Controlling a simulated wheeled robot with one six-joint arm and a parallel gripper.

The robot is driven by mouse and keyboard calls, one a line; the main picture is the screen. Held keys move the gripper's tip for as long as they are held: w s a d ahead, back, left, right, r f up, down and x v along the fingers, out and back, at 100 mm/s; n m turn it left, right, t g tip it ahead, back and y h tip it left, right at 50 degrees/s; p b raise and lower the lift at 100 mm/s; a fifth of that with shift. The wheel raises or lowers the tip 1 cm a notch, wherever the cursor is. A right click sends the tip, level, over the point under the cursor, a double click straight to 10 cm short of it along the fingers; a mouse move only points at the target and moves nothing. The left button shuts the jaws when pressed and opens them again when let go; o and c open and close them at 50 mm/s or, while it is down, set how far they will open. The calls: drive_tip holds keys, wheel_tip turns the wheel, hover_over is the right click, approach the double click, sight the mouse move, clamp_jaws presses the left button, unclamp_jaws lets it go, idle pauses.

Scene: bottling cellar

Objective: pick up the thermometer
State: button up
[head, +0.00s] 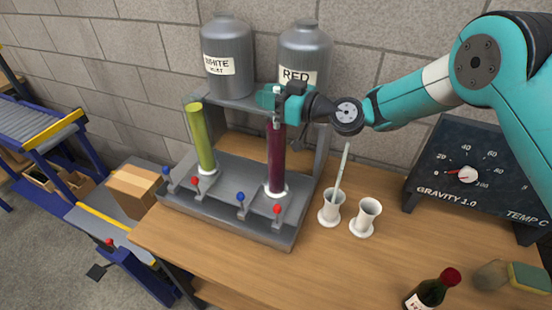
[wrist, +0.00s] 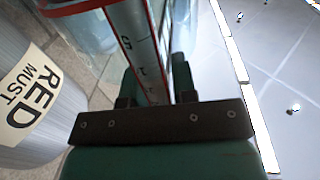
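A pale thin rod, which looks like the thermometer (head: 343,170), leans in a white cup-shaped holder (head: 328,214) on the bench. It stands right of and below my gripper, apart from it. My gripper (head: 279,101) is level at the top of the dark red tube (head: 276,160). A pale stem (head: 277,121) shows just below the fingers there. In the wrist view a scaled strip (wrist: 140,50) with numbers lies between the green fingers, very near both. I cannot tell whether they press on it.
An empty white holder (head: 367,217) stands beside the first. A dial board (head: 470,170) is at the right. A wine bottle (head: 428,292) and a sponge (head: 528,277) lie near the front. Steel kegs (head: 303,50) stand behind; small taps line the rack (head: 225,222).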

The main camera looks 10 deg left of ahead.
clamp_jaws()
wheel_tip(320, 180, up, 20)
drive_tip(key=b, duration=0.5)
drive_tip(key=shift+b, duration=0.3)
drive_tip(key=shift+r+p, duration=0.85)
drive_tip(key=shift+r, duration=0.9)
idle(0.8)
